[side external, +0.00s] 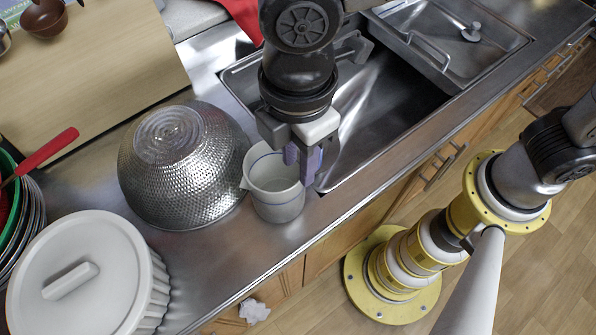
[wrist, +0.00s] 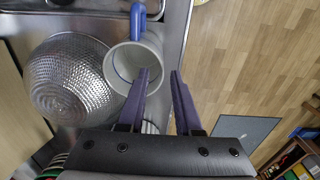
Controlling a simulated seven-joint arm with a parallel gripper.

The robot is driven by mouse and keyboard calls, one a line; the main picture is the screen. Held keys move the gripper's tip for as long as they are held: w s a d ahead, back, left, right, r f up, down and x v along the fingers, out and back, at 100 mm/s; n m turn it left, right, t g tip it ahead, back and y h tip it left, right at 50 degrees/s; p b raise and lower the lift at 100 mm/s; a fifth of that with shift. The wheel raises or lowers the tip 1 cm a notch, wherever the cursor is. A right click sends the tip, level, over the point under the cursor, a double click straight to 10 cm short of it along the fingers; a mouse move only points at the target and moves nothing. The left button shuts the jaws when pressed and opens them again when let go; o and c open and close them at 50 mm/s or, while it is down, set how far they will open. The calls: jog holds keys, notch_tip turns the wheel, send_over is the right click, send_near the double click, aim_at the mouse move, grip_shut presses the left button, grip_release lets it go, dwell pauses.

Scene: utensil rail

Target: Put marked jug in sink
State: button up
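The jug (side external: 275,207), white with a thin blue line, stands upright on the steel counter beside the sink (side external: 408,105). In the wrist view the jug (wrist: 122,62) shows its open mouth and a blue handle (wrist: 138,22) at the top. My gripper (side external: 302,163) is at the jug's right side, with its fingers pointing down at rim height. In the wrist view my gripper (wrist: 160,73) is open. One finger overlaps the jug's mouth and the other is outside its right wall. Whether either finger touches the jug cannot be told.
An upturned hammered metal bowl (side external: 182,165) stands close to the jug's left; it also shows in the wrist view (wrist: 68,80). A white lidded pot (side external: 85,280) is at lower left. A wooden board (side external: 95,75) lies behind. The counter's front edge is close to the jug.

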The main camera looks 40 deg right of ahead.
jog(key=shift+r, duration=0.95)
jog(key=shift+d, duration=0.1)
jog(key=w+d+r+m+t+y, duration=0.1)
jog(key=w+d+r+m, duration=0.2)
jog(key=d, duration=0.7)
jog(key=w+d+r+m+t, duration=0.1)
jog(key=d+r+m, duration=0.3)
jog(key=d, duration=0.5)
jog(key=s+d+f+m+t, duration=0.1)
jog(key=s+d+m, duration=0.3)
jog(key=d, duration=0.3)
jog(key=s+d+f+m+t, duration=0.2)
jog(key=s+d+m, duration=0.2)
jog(key=d+m, duration=0.2)
jog(key=shift+d+h, duration=0.4)
jog(key=shift+d, duration=0.25)
jog(key=o, duration=0.3)
jog(key=shift+s+d+f+m+t, duration=0.3)
jog(key=shift+s+f+m, duration=0.1)
jog(key=shift+m, duration=0.1)
jog(key=shift+o, duration=0.2)
